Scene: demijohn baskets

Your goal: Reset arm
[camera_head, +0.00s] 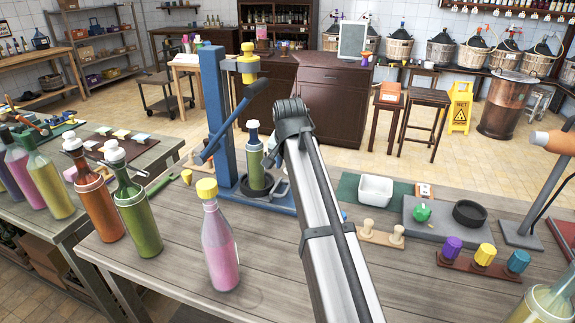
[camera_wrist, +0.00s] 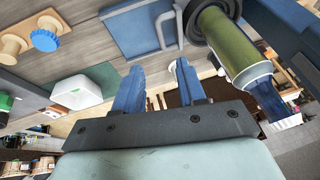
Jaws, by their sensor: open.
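My gripper (camera_wrist: 157,72) shows in the wrist view as two blue fingers, open with an empty gap between them. In the head view my arm reaches away from the camera and hides the gripper. A green bottle (camera_head: 254,158) with a pale cap stands on the black round seat of a blue press (camera_head: 213,110). In the wrist view this bottle (camera_wrist: 232,45) is to the right of the fingers, apart from them. The blue base plate (camera_wrist: 125,32) of the press, with a grey handle, lies beyond the fingers.
A pink bottle (camera_head: 219,245), an orange bottle (camera_head: 95,200) and another green bottle (camera_head: 138,217) stand at the left. A white tub (camera_head: 375,189), wooden knobs and a rack of coloured stoppers (camera_head: 484,259) lie at the right. The front bench (camera_head: 180,285) has bare patches.

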